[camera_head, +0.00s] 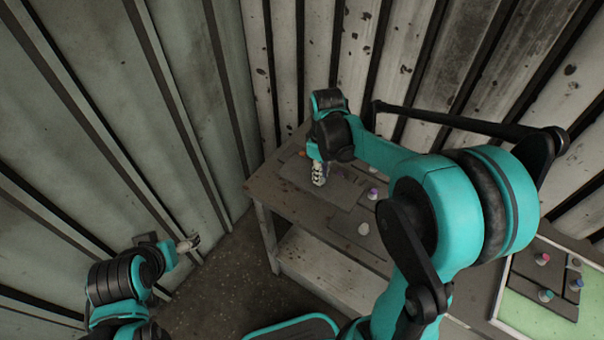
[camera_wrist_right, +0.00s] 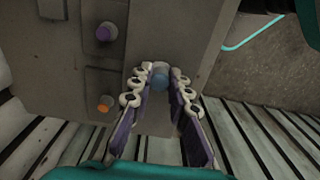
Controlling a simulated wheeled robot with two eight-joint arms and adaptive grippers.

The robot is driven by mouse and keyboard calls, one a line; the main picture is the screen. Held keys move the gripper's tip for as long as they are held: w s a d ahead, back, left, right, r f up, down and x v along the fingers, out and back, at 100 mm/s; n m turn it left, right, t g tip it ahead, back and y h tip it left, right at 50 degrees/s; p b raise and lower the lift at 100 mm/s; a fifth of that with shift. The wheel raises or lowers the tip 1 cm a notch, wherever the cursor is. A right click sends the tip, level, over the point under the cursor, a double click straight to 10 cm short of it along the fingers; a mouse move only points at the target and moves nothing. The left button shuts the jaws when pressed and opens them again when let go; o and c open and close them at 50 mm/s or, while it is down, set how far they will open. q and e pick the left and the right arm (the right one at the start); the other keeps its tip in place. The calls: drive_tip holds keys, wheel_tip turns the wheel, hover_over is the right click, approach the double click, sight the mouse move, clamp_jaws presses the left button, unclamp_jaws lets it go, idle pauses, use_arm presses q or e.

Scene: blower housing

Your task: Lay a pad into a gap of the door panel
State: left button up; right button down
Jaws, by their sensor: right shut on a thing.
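The grey door panel (camera_head: 343,206) lies flat on a brown table and also fills the upper part of the right wrist view (camera_wrist_right: 60,60). My right gripper (camera_head: 319,182) points down over it, its jaws shut around a blue knob (camera_wrist_right: 159,72), which looks like the handle of a pad. The pad's outline under the fingers is hard to make out, so I cannot tell whether it lies flush in a gap. A purple knob (camera_wrist_right: 106,33) and an orange knob (camera_wrist_right: 105,103) stand beside it. My left gripper (camera_head: 188,243) hangs away from the table at left.
A purple-topped piece (camera_head: 373,193) and a pale piece (camera_head: 363,228) sit on the table (camera_head: 270,200) right of the gripper. A green board (camera_head: 530,312) at far right carries dark pads (camera_head: 527,265) with coloured knobs. Corrugated walls stand close behind and left.

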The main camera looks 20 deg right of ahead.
sight(333, 182)
drive_tip(key=s+d+r, duration=0.1)
drive_tip(key=d+r, duration=0.1)
drive_tip(key=shift+s+d+r+p, duration=0.1)
drive_tip(key=shift+s+d+p, duration=0.25)
drive_tip(key=shift+p, duration=0.05)
drive_tip(key=shift+d+r, duration=0.15)
drive_tip(key=shift+r, duration=0.15)
drive_tip(key=shift+r+p, duration=1.9)
drive_tip(key=shift+r, duration=0.3)
